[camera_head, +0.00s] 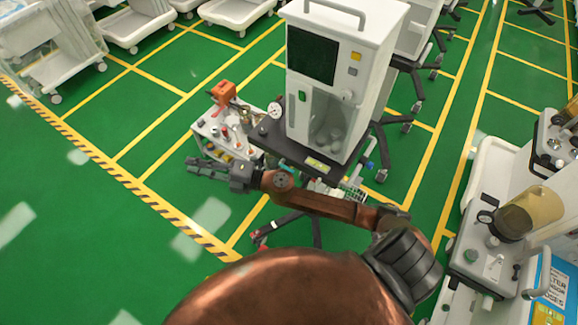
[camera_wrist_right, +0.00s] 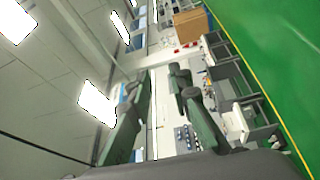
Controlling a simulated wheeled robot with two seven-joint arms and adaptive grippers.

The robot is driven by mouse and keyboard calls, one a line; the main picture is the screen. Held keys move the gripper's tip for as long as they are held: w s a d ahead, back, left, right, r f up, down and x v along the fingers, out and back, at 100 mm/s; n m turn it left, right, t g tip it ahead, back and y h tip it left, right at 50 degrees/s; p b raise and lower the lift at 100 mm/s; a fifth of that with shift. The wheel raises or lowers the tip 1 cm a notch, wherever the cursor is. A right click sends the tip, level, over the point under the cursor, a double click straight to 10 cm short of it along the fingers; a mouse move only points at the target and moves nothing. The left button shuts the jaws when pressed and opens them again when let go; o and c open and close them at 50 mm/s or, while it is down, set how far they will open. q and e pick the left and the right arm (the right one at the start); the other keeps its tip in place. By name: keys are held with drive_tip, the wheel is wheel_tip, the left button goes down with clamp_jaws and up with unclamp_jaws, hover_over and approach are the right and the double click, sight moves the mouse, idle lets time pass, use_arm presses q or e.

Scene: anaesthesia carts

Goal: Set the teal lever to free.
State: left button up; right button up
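A white anaesthesia cart (camera_head: 363,80) with a dark screen stands at the upper middle of the head view. My right gripper (camera_head: 196,165) is to the left of the cart, above the green floor, clear of the teal piece. In the right wrist view its two fingers (camera_wrist_right: 160,75) are spread with nothing between them. The teal lever does not show clearly in the wrist view. My left gripper is out of view.
A small white trolley (camera_head: 205,131) with an orange item (camera_head: 223,92) stands close behind my right gripper. Another cart with an amber canister (camera_head: 541,207) stands at the right. White carts line the back. The green floor (camera_head: 70,220) at the left is free.

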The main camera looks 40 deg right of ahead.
drive_tip(key=s+a+f+n+g+y, duration=0.2)
drive_tip(key=s+a+f+n+g, duration=0.1)
drive_tip(key=a+n+g, duration=0.25)
drive_tip(key=n+g+h, duration=0.7)
drive_tip(key=n+h, duration=0.2)
drive_tip(key=h, duration=0.8)
approach(289, 169)
drive_tip(key=f, duration=0.4)
drive_tip(key=d+f+p, duration=0.1)
drive_tip(key=f, duration=0.2)
drive_tip(key=shift+w, duration=0.4)
drive_tip(key=shift+w+d+f, duration=0.1)
drive_tip(key=shift+d+f, duration=0.05)
drive_tip(key=shift+f, duration=0.4)
drive_tip(key=shift+c, duration=0.7)
